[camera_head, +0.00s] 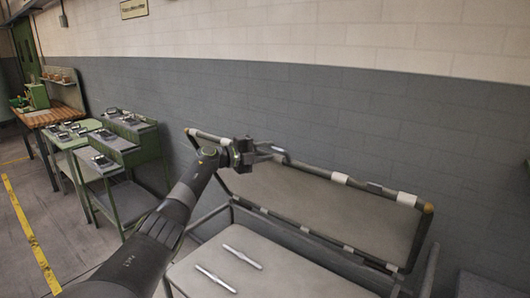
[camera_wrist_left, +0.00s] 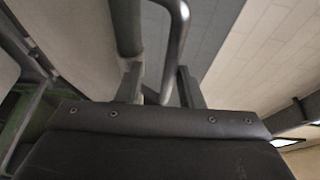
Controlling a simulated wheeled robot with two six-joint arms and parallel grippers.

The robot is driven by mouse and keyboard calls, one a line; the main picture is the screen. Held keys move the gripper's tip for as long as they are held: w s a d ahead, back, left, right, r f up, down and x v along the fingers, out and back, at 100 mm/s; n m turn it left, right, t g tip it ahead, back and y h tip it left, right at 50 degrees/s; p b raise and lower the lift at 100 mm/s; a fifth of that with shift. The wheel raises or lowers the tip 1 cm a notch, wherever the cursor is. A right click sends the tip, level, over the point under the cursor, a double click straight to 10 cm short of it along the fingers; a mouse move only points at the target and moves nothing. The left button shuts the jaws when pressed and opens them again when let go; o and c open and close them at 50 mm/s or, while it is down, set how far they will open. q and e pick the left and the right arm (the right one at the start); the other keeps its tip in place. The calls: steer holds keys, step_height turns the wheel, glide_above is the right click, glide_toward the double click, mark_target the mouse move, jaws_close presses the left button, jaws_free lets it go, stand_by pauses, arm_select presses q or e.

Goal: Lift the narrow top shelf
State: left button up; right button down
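The narrow top shelf (camera_head: 320,205) is a grey panel in a dark tube frame with white bands. It stands tilted above a lower grey shelf (camera_head: 290,275). A bent metal handle (camera_head: 273,150) is at its upper edge, left of the middle. My left gripper (camera_head: 247,152) is at this handle, its arm reaching in from the lower left. In the left wrist view, the fingers (camera_wrist_left: 160,88) stand apart with the curved metal handle (camera_wrist_left: 178,40) between them, and gaps show beside it. A thicker tube (camera_wrist_left: 127,25) runs beside the left finger. My right gripper is out of view.
Two pale bars (camera_head: 228,268) lie on the lower shelf. Green stepped tables (camera_head: 125,145) with metal parts stand to the left, a wooden workbench (camera_head: 55,115) farther back. A grey and cream wall (camera_head: 330,110) is close behind the shelf.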

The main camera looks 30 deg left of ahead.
arm_select(q)
steer(key=shift+s+a, duration=0.1)
steer(key=b+v, duration=0.6)
steer(key=v, duration=1.1)
steer(key=shift+b, duration=0.3)
steer(key=shift+r, duration=0.1)
